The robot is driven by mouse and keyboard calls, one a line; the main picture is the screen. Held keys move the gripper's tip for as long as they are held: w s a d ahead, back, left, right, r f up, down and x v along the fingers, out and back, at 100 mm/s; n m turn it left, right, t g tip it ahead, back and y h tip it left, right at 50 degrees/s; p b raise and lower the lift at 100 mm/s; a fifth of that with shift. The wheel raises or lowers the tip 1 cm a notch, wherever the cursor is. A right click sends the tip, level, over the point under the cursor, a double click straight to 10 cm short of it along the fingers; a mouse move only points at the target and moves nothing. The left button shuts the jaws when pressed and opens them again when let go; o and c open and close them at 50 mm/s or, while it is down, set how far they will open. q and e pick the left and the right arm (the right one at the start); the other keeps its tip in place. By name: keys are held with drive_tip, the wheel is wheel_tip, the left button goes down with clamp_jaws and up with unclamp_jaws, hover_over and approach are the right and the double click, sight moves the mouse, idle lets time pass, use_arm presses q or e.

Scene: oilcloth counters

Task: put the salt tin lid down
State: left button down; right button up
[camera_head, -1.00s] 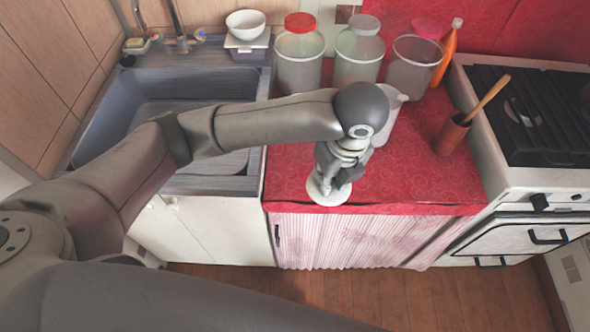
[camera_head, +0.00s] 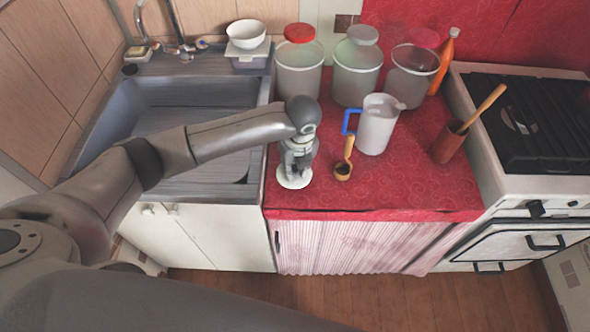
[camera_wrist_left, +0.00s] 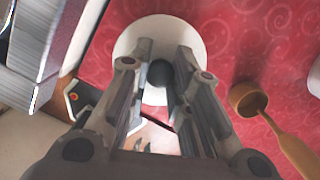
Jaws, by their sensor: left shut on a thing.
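The salt tin lid (camera_head: 293,184) is a white round disc with a dark knob, seen over the front left part of the red counter. My left gripper (camera_head: 296,167) points down over it and hides part of it. In the left wrist view the lid (camera_wrist_left: 158,28) lies beyond the fingers, and the gripper (camera_wrist_left: 160,78) is shut on its dark knob. I cannot tell whether the disc touches the cloth. My right gripper is not in view.
The red counter (camera_head: 420,195) is bare at the front right. A brown scoop (camera_head: 346,162) lies right of the lid, with a white jug (camera_head: 378,125) behind. Several canisters stand along the back. The sink (camera_head: 200,95) is left, the stove (camera_head: 535,120) right.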

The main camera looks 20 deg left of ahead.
sight(298, 179)
use_arm(q)
drive_tip(key=shift+f, duration=1.15)
drive_tip(key=shift+s, duration=0.1)
drive_tip(key=c, duration=1.3)
unclamp_jaws()
drive_tip(key=shift+d+f, duration=0.1)
drive_tip(key=shift+f, duration=0.05)
drive_tip(key=r, duration=0.4)
drive_tip(key=s+d+r, duration=0.1)
drive_tip(key=r, duration=0.7)
drive_tip(key=shift+s+d+r, duration=0.15)
